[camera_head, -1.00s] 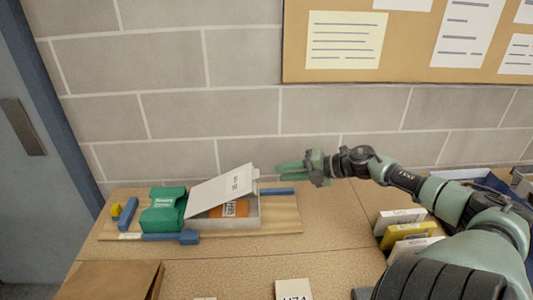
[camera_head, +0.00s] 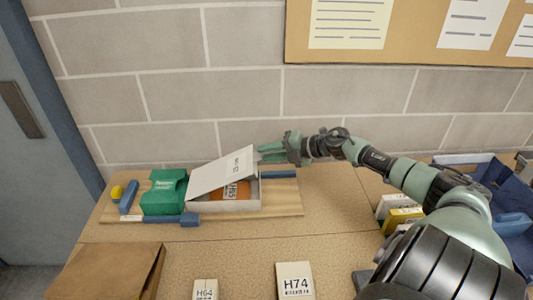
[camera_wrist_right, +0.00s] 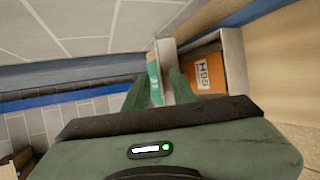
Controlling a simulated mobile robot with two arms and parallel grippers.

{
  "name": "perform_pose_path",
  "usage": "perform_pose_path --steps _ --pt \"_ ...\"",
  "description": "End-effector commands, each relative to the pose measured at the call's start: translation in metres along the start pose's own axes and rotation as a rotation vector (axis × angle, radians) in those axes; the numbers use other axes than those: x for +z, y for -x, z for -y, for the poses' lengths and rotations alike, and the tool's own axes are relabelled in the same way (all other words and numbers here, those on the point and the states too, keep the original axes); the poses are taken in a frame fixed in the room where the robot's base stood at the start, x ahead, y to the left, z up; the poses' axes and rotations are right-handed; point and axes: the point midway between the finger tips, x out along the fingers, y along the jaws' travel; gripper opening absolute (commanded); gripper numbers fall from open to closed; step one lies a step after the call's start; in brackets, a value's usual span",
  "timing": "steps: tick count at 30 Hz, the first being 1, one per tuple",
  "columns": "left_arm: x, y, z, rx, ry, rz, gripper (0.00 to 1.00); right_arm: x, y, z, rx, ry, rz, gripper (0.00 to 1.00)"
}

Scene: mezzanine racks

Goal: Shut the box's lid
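The white box (camera_head: 228,205) stands on a wooden board. Its lid (camera_head: 222,172) is partly open, sloping up to the right. An orange item (camera_head: 237,190) shows inside the box, and also in the right wrist view (camera_wrist_right: 207,71). My right gripper (camera_head: 260,152) is at the lid's raised right edge, coming from the right. In the right wrist view its fingers (camera_wrist_right: 160,80) are apart, with the pale lid edge (camera_wrist_right: 166,55) showing just beyond and between them. I cannot tell whether they touch the lid. My left gripper is in neither view.
A green package (camera_head: 164,192) stands just left of the box. Blue bars (camera_head: 190,219) lie along the board (camera_head: 284,199). A brick wall (camera_head: 240,95) rises close behind. White and yellow boxes (camera_head: 403,217) stand at right; a brown bag (camera_head: 112,272) is in front.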

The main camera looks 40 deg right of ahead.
Motion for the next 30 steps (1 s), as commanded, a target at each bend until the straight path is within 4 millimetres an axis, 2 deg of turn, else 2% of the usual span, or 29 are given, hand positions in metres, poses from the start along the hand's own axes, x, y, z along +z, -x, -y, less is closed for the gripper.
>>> perform_pose_path --steps 13,15,16,30 --pt "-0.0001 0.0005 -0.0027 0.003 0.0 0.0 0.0 -0.0004 -0.0069 -0.0001 0.0 0.0 -0.001 0.25" --pt "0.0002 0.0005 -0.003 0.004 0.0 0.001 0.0 -0.0004 -0.0068 -0.0001 0.0 0.0 -0.001 0.05" --pt "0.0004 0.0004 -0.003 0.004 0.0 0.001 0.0 -0.0004 -0.0068 -0.0001 -0.001 0.0 -0.001 0.0" --pt "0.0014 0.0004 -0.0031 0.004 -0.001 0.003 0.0 -0.0004 -0.0067 -0.0003 0.0 0.0 -0.001 0.0"
